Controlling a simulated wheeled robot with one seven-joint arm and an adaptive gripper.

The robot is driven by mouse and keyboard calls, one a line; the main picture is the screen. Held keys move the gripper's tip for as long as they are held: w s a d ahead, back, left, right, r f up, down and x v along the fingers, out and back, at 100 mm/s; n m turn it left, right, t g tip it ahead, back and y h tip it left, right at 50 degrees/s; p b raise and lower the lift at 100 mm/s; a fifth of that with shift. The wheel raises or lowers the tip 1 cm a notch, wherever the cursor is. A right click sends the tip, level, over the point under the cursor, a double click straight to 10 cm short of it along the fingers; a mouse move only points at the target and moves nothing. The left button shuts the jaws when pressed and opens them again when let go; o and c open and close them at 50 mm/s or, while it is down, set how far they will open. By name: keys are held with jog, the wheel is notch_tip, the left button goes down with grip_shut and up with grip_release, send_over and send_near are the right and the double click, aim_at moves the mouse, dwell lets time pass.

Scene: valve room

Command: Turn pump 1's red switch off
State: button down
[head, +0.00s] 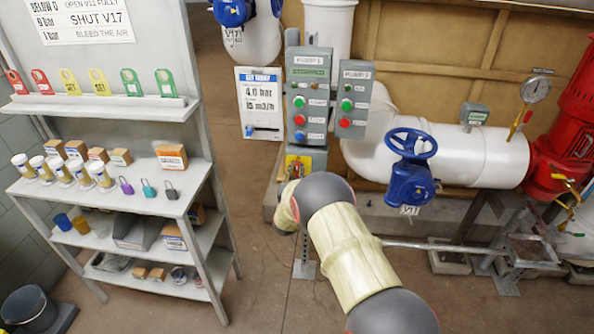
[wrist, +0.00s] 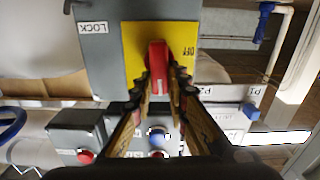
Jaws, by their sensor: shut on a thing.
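The red switch (wrist: 158,55) stands on a yellow plate (wrist: 190,32) on a grey box in the wrist view. Its handle runs up and down in that picture. An OFF label is at the plate's right edge and a LOCK label is to the left on the grey box. My gripper (wrist: 164,78) is shut on the red handle, with a finger on each side. In the head view, the yellow plate (head: 301,163) shows below the PUMP 1 panel (head: 308,78). My arm reaches toward it and hides my gripper there.
The PUMP 2 panel (head: 353,98) stands close on the right. A blue handwheel valve (head: 410,165) and white pipes are to the right of my arm. A shelf (head: 120,185) with tags, padlocks and boxes is at the left. Floor is clear between shelf and panels.

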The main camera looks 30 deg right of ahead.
jog(key=shift+w+a+f+n+p, duration=0.25)
jog(key=shift+n+p, duration=0.2)
jog(key=shift+n, duration=2.4)
jog(key=shift+w+a+f+n+p, duration=0.1)
jog(key=shift+a+f+n+p, duration=0.3)
jog(key=shift+n, duration=2.5)
jog(key=shift+w+a+f+n+p, duration=0.25)
jog(key=shift+n+p, duration=0.3)
jog(key=shift+n, duration=2.3)
jog(key=shift+d, duration=0.1)
jog(key=c, duration=1.7)
grip_release()
jog(key=shift+f, duration=0.1)
jog(key=shift+c, duration=0.2)
jog(key=v, duration=1.2)
